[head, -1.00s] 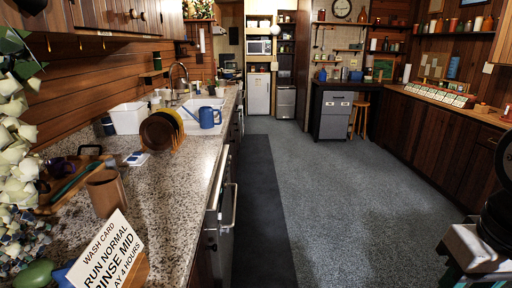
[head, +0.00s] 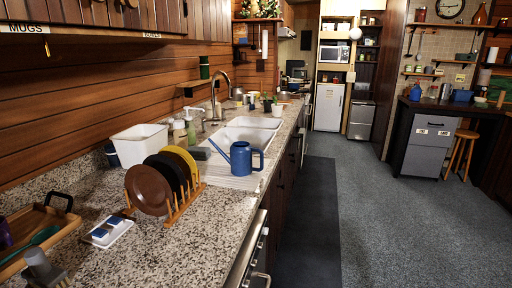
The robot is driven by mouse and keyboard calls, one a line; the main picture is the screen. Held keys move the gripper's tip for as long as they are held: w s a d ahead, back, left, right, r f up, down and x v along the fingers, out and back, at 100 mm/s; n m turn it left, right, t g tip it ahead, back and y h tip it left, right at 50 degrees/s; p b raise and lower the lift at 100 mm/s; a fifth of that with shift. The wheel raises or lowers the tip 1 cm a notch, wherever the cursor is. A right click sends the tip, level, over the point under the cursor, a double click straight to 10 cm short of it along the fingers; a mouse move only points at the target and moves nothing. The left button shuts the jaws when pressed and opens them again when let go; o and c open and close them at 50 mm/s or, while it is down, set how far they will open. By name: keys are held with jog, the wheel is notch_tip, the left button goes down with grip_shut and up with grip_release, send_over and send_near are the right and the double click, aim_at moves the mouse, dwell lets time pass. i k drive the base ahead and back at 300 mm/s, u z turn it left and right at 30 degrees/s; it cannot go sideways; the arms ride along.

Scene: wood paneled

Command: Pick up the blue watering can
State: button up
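The blue watering can (head: 241,160) stands upright on a white ribbed surface (head: 228,179) by the sink on the left counter. Its long spout points to the left and its handle is on the right. Nothing hides it.
A wooden rack with plates (head: 163,184) stands just left and in front of the can. The white sink (head: 245,135) and a tap (head: 215,98) lie behind it. A white bin (head: 138,144) and a wooden tray (head: 40,228) are on the counter. The floor (head: 375,215) to the right is open.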

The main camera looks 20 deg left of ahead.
aim_at(240, 160)
jog(key=i, duration=2.9)
jog(key=u, duration=3.1)
